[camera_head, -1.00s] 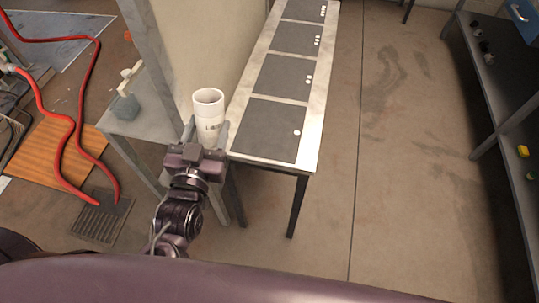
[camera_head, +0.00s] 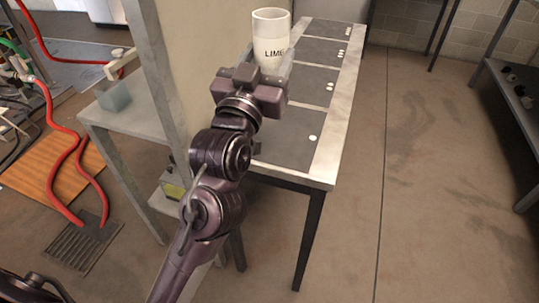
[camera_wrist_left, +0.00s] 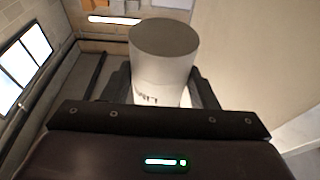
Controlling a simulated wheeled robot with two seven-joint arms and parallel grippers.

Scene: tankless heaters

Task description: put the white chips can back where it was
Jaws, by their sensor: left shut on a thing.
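The white chips can (camera_head: 271,35), with dark lettering that reads "LIME" in part, stands upright in my left gripper (camera_head: 268,72). The gripper is shut on its lower part and holds it in front of the table in the head view. In the left wrist view the can (camera_wrist_left: 162,65) sits between the two fingers (camera_wrist_left: 160,88), with its grey end facing the camera. The long table (camera_head: 327,170) has a row of dark mats marked with white dots. The nearest mat (camera_head: 285,140), with one dot, is partly hidden by my arm. My right gripper does not show.
A tan panel (camera_head: 200,60) stands along the table's left side. A small grey side table (camera_head: 120,115) with a pale block is further left. Red hoses (camera_head: 55,130) lie on the floor at left. A dark shelf (camera_head: 520,110) stands at right, with open floor between.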

